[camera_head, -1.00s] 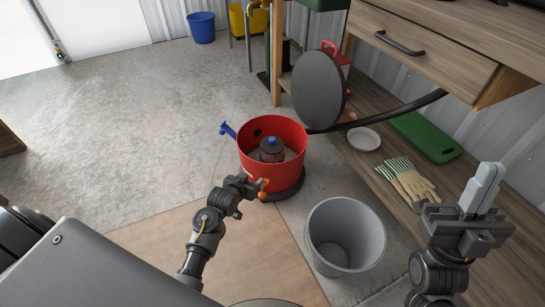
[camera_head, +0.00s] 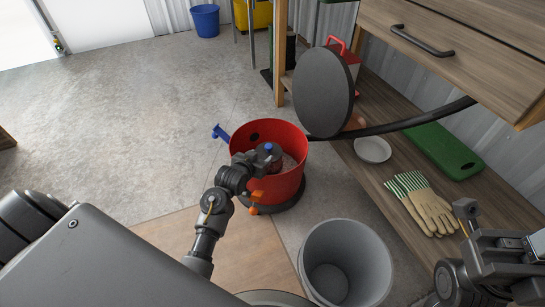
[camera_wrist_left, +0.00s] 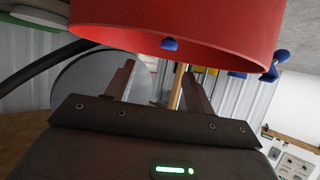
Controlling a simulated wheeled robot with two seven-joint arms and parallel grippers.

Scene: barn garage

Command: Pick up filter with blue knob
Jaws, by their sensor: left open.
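The filter (camera_head: 274,166) is a dark and reddish cylinder with a blue knob (camera_head: 268,147) on top, standing inside a red bucket (camera_head: 287,187). My left gripper (camera_head: 258,160) is at the bucket's near left rim, close to the filter and partly covering it. In the left wrist view it is open and empty, with the red bucket (camera_wrist_left: 190,22) across the top.
A grey bin (camera_head: 345,265) stands in front of the red bucket. A grey round lid (camera_head: 323,92) stands behind it. Gloves (camera_head: 424,204), a white dish (camera_head: 372,150) and a green board (camera_head: 445,148) lie on the wooden shelf at right. Floor to the left is clear.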

